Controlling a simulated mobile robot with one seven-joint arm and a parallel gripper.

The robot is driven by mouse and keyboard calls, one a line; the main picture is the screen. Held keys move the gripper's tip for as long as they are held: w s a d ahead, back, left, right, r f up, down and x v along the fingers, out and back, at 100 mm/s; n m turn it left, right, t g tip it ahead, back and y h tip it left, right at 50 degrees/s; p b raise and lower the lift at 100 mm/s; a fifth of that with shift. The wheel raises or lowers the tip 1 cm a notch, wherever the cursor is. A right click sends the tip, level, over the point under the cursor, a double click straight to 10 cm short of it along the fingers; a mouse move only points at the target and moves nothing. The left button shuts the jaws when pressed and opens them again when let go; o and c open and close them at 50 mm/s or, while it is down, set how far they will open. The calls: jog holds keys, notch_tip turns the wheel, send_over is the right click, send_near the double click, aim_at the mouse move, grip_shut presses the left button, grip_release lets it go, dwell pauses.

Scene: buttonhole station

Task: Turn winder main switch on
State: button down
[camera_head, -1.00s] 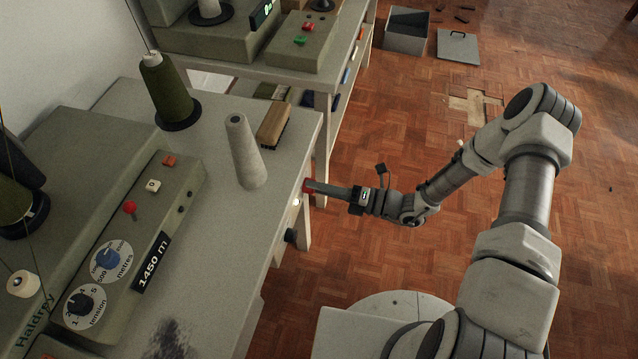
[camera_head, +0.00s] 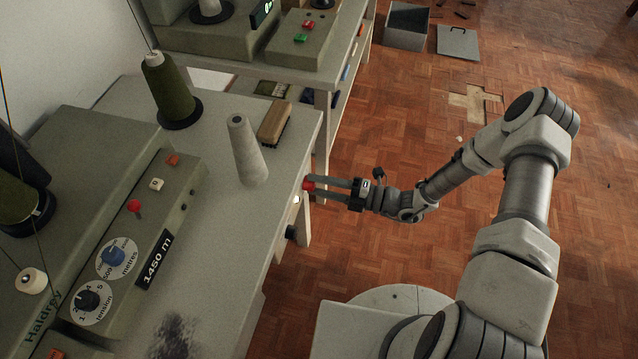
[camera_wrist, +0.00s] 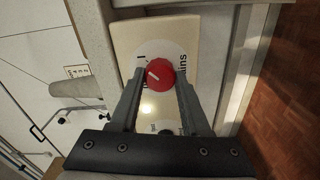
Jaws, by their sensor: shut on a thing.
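The red main switch knob (camera_head: 308,185) is on the front of the winder table, below its right edge. In the wrist view the knob (camera_wrist: 160,74) has a white pointer line slanting to the upper left. It sits on a white dial on a cream plate (camera_wrist: 186,32) with partly hidden lettering ending in "ins". My gripper (camera_head: 315,186) reaches it from the right, and its two fingers (camera_wrist: 161,78) are closed on opposite sides of the knob. The winder (camera_head: 150,215) stands on the table, its display (camera_head: 155,259) reading 1450 m.
A grey cone (camera_head: 248,152), a green thread cone (camera_head: 170,92) and a brush (camera_head: 274,123) stand or lie on the tabletop (camera_head: 215,240). A dark knob (camera_head: 291,232) is on the table front below my gripper. Another table with a machine is behind. The floor at right is open.

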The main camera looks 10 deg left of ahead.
dwell(0.3)
jog(key=shift+c, duration=1.8)
grip_release()
jog(key=shift+d, duration=0.1)
jog(key=s+d, duration=0.1)
jog(key=d, duration=1.6)
jog(key=shift+s+r+p, duration=0.15)
jog(key=shift+s+p, duration=0.05)
jog(key=shift+p, duration=0.2)
jog(key=shift+d, duration=0.1)
